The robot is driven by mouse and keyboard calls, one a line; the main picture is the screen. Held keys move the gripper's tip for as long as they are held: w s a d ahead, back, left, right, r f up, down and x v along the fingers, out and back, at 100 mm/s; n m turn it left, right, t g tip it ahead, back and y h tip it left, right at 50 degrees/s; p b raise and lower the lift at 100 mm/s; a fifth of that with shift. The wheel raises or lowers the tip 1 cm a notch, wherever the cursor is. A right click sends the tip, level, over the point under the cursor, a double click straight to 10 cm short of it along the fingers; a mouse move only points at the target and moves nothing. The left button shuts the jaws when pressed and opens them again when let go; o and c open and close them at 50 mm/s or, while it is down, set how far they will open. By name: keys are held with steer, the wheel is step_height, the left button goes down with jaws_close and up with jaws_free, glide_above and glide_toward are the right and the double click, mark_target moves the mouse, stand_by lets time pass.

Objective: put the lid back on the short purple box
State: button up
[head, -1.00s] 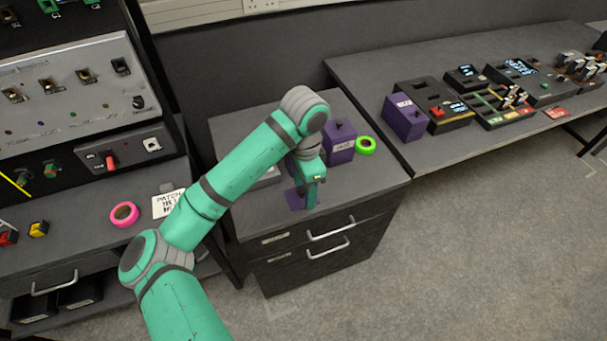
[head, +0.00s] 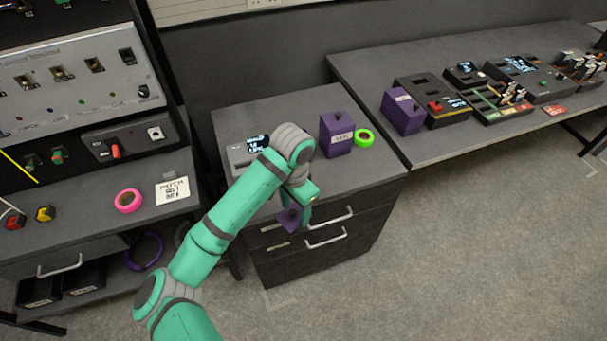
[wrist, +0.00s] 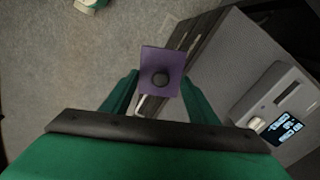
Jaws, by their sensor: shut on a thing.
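My gripper (head: 298,205) is shut on a small square purple lid (head: 288,222) with a dark round knob. The lid is held in the air in front of the drawer cabinet's front edge, over the drawer fronts in the head view. The wrist view shows the lid (wrist: 150,60) between my fingertips, its knob (wrist: 160,78) facing the camera. A purple box (head: 403,112) stands at the left end of the right table; no knob shows on it. Another purple box (head: 336,138), with a label and a dark knob on top, stands on the cabinet.
The grey drawer cabinet (head: 345,182) also bears a green tape ring (head: 364,138) and a device with a lit screen (head: 240,152). Dark devices (head: 433,104) stand right of the purple box on the right table (head: 460,145). Open floor (head: 470,240) lies in front.

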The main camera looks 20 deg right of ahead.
steer(key=a+f+n, duration=0.6)
steer(key=f, duration=0.6)
steer(key=s+a+f+n, duration=0.1)
steer(key=a+f+n, duration=0.5)
steer(key=f, duration=0.7)
steer(key=shift+f+n, duration=0.15)
steer(key=shift+n, duration=0.55)
steer(key=shift+a, duration=0.15)
